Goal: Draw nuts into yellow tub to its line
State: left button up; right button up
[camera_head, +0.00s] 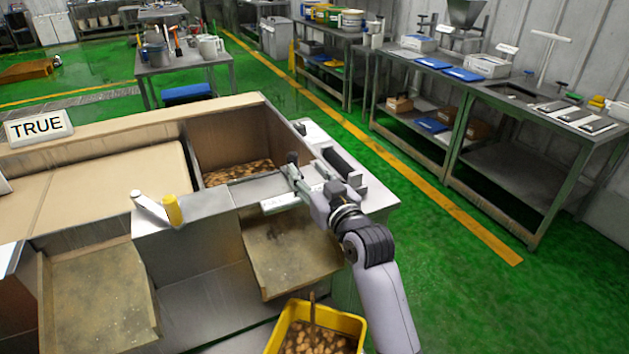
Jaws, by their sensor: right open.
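The yellow tub (357,325) stands at the bottom of the head view, below a metal chute (292,262). Brown nuts (315,340) lie in it, and a thin brown upright piece stands among them. I cannot make out a line on the tub. More nuts (238,173) lie in the open bin behind the chute. My right gripper (291,178) is open above the bin's front right corner, close to a pale metal bar (283,204). Whether it touches the bar is unclear. My left gripper is out of view.
A second chute (97,303) is at left, with a yellow-gripped lever (172,210) between the chutes. A sign reading TRUE (39,127) stands on the bin's back edge. Workbenches (535,110) line the right wall. Green floor (440,285) is clear at right.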

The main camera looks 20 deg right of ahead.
jog(key=s, duration=0.2)
jog(key=shift+s+d, duration=0.25)
jog(key=shift+s, duration=0.1)
jog(key=shift+c, duration=0.2)
dwell(5.0)
